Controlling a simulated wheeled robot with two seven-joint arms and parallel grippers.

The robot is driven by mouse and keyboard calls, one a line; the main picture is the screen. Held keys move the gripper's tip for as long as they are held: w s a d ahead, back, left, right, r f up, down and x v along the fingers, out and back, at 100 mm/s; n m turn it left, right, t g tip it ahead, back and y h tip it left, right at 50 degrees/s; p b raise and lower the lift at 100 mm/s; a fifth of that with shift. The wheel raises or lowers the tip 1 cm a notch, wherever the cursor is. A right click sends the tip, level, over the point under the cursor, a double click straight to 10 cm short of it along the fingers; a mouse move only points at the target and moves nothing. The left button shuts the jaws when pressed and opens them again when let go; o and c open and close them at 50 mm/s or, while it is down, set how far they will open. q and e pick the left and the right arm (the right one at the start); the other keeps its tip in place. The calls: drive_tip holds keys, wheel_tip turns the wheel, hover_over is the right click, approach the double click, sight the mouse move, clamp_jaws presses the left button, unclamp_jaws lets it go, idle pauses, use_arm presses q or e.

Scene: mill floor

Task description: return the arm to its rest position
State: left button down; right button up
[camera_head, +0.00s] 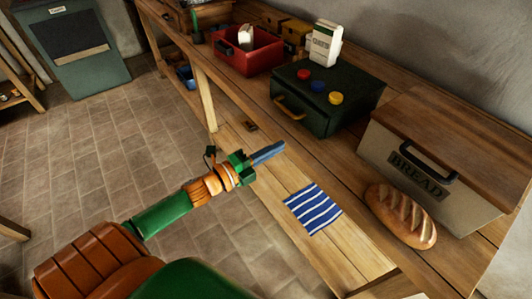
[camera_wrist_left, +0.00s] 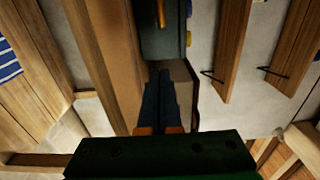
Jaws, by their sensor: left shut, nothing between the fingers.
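My left arm comes in from the lower left of the head view, with orange and green links. Its gripper (camera_head: 280,146) is shut and empty, the blue-grey fingers pressed together and pointing right, in front of the wooden workbench (camera_head: 375,232). In the left wrist view the same closed fingers (camera_wrist_left: 161,80) show in the middle, with nothing between them. My right gripper is in neither view.
Tiled floor (camera_head: 110,150) lies open at left.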

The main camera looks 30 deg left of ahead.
use_arm(q)
drive_tip(key=s+a+f+n+g+y, duration=0.2)
drive_tip(key=s+f+n, duration=0.15)
drive_tip(key=f, duration=0.45)
drive_tip(key=s+a+f+n+g+y, duration=0.25)
drive_tip(key=f+n, duration=0.25)
drive_tip(key=f, duration=0.3)
drive_tip(key=s+a+f+n+g+y, duration=0.1)
drive_tip(key=s+a+f+n+y, duration=0.25)
drive_tip(key=f, duration=0.45)
drive_tip(key=s+d+f+n+g, duration=0.2)
drive_tip(key=s+f, duration=0.3)
drive_tip(key=s, duration=0.3)
drive_tip(key=s+d+f+n+g, duration=0.3)
drive_tip(key=s+d+f+g, duration=0.1)
drive_tip(key=s, duration=0.5)
drive_tip(key=s+d+f+n+g+h, duration=0.1)
drive_tip(key=s+d+f+n+g, duration=0.2)
drive_tip(key=s, duration=0.6)
wheel_tip(320, 180, down, 4)
drive_tip(key=shift+d+r+g+p, duration=0.15)
drive_tip(key=shift+d+g+p, duration=0.35)
drive_tip(key=shift+d, duration=0.55)
drive_tip(key=shift+s, duration=0.1)
